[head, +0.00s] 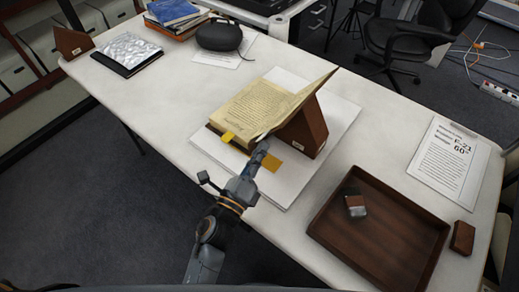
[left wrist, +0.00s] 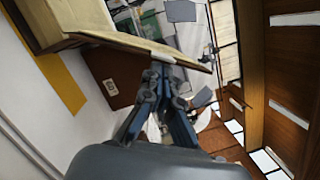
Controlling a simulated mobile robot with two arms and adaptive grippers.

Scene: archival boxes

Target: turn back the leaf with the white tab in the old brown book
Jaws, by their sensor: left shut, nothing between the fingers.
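The old brown book (head: 262,107) lies open on a white board (head: 338,122), its right side raised and slanting up over a brown wedge (head: 306,130). A yellow tab (head: 228,136) shows at its near left edge. My left gripper (head: 262,148) is at the book's near edge, close to the raised pages. In the left wrist view my left gripper (left wrist: 166,72) is shut and empty, its tips beside the edge of the raised part (left wrist: 130,40); I cannot tell whether they touch. My right gripper is not in view.
A yellow strip (head: 288,164) lies by the wedge. A dark case (head: 219,36) and stacked books (head: 176,16) are at the back. The table's left middle is clear.

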